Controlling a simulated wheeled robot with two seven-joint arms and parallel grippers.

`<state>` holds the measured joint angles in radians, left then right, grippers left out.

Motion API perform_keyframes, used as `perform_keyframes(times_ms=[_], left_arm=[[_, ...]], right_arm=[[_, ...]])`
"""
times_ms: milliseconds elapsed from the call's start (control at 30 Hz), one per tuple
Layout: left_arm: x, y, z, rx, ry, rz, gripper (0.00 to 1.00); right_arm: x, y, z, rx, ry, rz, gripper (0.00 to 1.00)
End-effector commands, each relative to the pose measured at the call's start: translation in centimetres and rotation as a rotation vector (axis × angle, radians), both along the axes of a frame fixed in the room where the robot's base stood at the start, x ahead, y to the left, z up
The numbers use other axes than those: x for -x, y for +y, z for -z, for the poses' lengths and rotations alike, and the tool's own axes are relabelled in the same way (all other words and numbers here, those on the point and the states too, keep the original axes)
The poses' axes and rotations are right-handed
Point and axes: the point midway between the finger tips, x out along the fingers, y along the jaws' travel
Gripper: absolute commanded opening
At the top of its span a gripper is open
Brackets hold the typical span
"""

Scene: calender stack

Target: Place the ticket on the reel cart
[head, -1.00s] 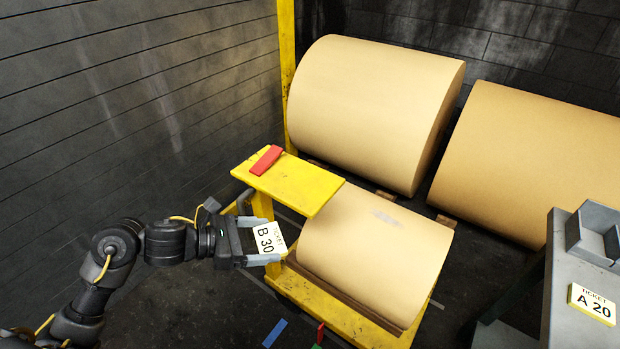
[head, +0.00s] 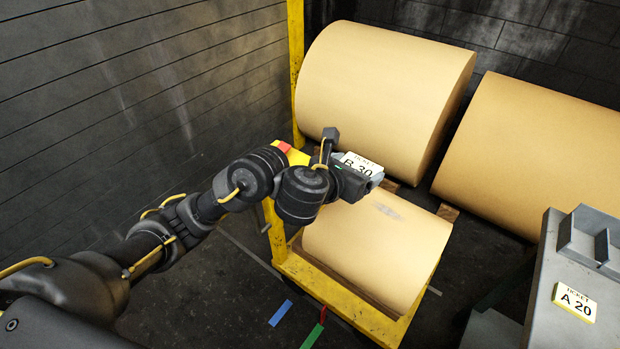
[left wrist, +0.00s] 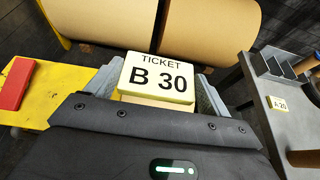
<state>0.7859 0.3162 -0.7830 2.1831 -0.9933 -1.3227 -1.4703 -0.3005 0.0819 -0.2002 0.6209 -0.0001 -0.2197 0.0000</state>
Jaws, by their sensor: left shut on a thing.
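The B 30 ticket (head: 359,164) is a white card with black print. My left gripper (head: 364,171) is shut on it. In the left wrist view the ticket (left wrist: 158,78) lies face up between the two grey fingers. The reel cart (head: 350,306) is a yellow frame bearing a tan paper reel (head: 375,245). Its yellow top shelf is mostly hidden by my left arm; in the left wrist view the shelf (left wrist: 60,95) shows left of and beneath the gripper. I cannot tell whether the ticket touches the shelf. My right gripper is not in view.
A red block (left wrist: 15,84) lies on the shelf's left part. Two large reels (head: 385,95) (head: 540,150) stand behind. A grey bench (head: 535,305) at right holds a grey tray (head: 590,240) and an A 20 ticket (head: 575,302). A dark wall is at left.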

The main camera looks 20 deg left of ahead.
Motion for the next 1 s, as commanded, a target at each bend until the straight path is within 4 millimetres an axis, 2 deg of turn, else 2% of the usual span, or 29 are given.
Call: perform_keyframes(times_ms=[267, 467, 633, 700, 800, 1000], left_arm=[[-0.5, 1.1, 0.6, -0.001, -0.002, -0.030, 0.59], [-2.6, 5.1, 3.2, -0.003, -0.001, -0.034, 0.59], [-4.7, 9.0, 4.9, -0.001, 0.000, -0.033, 0.59], [-5.1, 9.8, 6.7, 0.000, 0.003, -0.031, 0.59], [-5.7, 10.8, 7.9, 0.001, 0.002, -0.028, 0.59], [-6.4, 11.9, 9.0, -0.001, -0.001, -0.027, 0.59]], right_arm=[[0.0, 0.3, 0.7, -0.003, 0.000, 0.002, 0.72], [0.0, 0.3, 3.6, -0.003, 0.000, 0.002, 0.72], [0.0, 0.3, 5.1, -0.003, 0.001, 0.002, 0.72], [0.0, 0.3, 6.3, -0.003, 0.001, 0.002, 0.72], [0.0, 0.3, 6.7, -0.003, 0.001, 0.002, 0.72], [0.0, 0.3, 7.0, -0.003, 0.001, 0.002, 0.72]])
